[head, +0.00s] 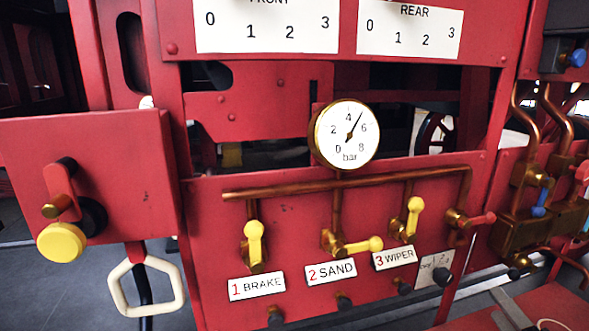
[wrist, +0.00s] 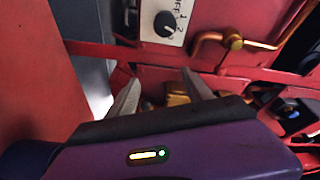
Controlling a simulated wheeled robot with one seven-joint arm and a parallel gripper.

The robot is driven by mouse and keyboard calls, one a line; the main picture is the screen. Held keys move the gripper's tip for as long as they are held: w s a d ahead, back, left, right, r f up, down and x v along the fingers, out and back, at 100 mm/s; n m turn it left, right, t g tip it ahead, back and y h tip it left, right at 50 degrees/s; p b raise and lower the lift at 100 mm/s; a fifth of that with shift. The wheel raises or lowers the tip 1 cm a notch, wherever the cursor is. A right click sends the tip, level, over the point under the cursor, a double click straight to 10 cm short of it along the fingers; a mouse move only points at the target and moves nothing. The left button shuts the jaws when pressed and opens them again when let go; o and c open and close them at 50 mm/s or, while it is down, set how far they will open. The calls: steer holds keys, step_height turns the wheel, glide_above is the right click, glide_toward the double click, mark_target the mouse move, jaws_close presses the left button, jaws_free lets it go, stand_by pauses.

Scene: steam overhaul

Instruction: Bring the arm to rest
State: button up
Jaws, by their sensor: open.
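My gripper (wrist: 160,78) shows only in the wrist view. Its two grey fingers stand apart with nothing held between them. Beyond the fingers is a red panel, with a white plate carrying a black knob (wrist: 165,24). A yellowish brass part (wrist: 178,99) shows low behind the right finger; how far away it is I cannot tell. My arm and gripper do not show in the head view.
The head view shows a red panel with a pressure gauge (head: 346,136), a copper pipe (head: 290,188) and yellow levers at BRAKE (head: 254,242), SAND (head: 362,245) and WIPER (head: 413,218). A red box (head: 120,150) juts out left, above a cream handle (head: 175,290). Brass valves (head: 530,230) crowd the right.

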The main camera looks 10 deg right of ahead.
steer(key=s+a+f+n+g+y, duration=0.1)
steer(key=s+a+f+n+y, duration=0.1)
steer(key=s+a+n, duration=0.6)
steer(key=s+a+f+n+g+y, duration=0.2)
steer(key=s+a+n, duration=0.6)
steer(key=s+a, duration=1.3)
step_height(320, 180, down, 2)
steer(key=shift+s+a+f, duration=0.2)
steer(key=shift+s+a, duration=0.1)
steer(key=shift+a, duration=0.15)
